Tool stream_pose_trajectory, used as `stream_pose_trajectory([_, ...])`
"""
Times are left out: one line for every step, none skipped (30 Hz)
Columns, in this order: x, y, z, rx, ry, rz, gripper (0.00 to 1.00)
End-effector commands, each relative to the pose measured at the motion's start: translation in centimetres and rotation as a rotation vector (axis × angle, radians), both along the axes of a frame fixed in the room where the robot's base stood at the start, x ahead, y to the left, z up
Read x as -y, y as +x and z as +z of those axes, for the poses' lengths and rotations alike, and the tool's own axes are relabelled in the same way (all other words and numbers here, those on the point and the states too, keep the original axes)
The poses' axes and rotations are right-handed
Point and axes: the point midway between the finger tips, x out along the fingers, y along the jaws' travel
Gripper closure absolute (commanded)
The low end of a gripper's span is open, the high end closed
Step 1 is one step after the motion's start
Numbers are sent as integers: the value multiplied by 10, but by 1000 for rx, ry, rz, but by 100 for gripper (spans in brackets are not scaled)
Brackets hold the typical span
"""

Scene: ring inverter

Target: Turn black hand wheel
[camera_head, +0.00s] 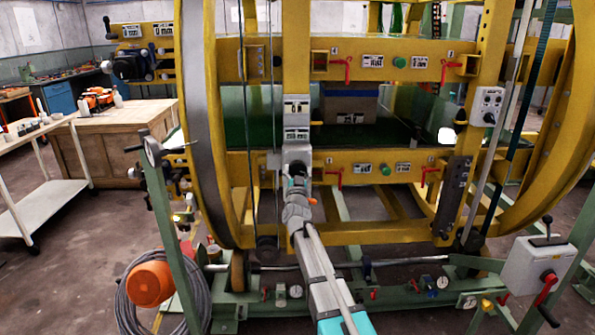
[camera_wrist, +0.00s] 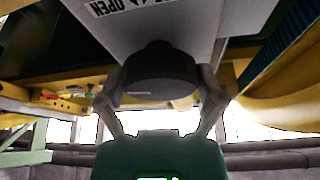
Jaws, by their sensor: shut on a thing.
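The black hand wheel (camera_wrist: 160,72) is a dark round knob under a light grey box (camera_wrist: 150,25) with a label ending in "OPEN" in the wrist view. My gripper (camera_wrist: 161,84) is shut on the wheel, one finger on its left side and one on its right. The wheel's far side is hidden. In the head view, my gripper (camera_head: 297,172) reaches up to the underside of the grey labelled box (camera_head: 297,112) on the front of the yellow frame. The wheel cannot be made out clearly there.
Yellow crossbars (camera_head: 375,165) with red levers and green knobs run beside my arm, inside large yellow rings (camera_head: 205,120). An orange reel (camera_head: 150,284) stands low at the left, and a grey control box (camera_head: 537,265) at the right.

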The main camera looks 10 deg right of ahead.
Motion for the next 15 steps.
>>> stream_pose_trajectory([-1, 0, 0, 1, 13, 1, 60])
stream_pose_trajectory([-1, 0, 1, 2, 23, 1, 60])
stream_pose_trajectory([-1, 1, 1, 3, 37, 2, 60])
stream_pose_trajectory([-1, 1, 1, 5, 49, 2, 60])
stream_pose_trajectory([-1, 1, 1, 5, 64, 2, 60])
stream_pose_trajectory([-1, 1, 1, 8, 83, 2, 60])
stream_pose_trajectory([-1, 1, 1, 10, 101, 2, 60])
stream_pose_trajectory([-1, 1, 1, 13, 119, 2, 60])
stream_pose_trajectory([-1, 1, 1, 15, 144, 1, 60])
stream_pose_trajectory([-1, 1, 2, 18, 165, 1, 60])
stream_pose_trajectory([-1, 1, 2, 20, 187, 1, 60])
stream_pose_trajectory([-1, 1, 2, 23, 218, 1, 60])
stream_pose_trajectory([-1, 1, 2, 25, 243, 1, 60])
stream_pose_trajectory([-1, 1, 2, 28, 269, 1, 60])
stream_pose_trajectory([-1, 1, 2, 33, 304, 0, 60])
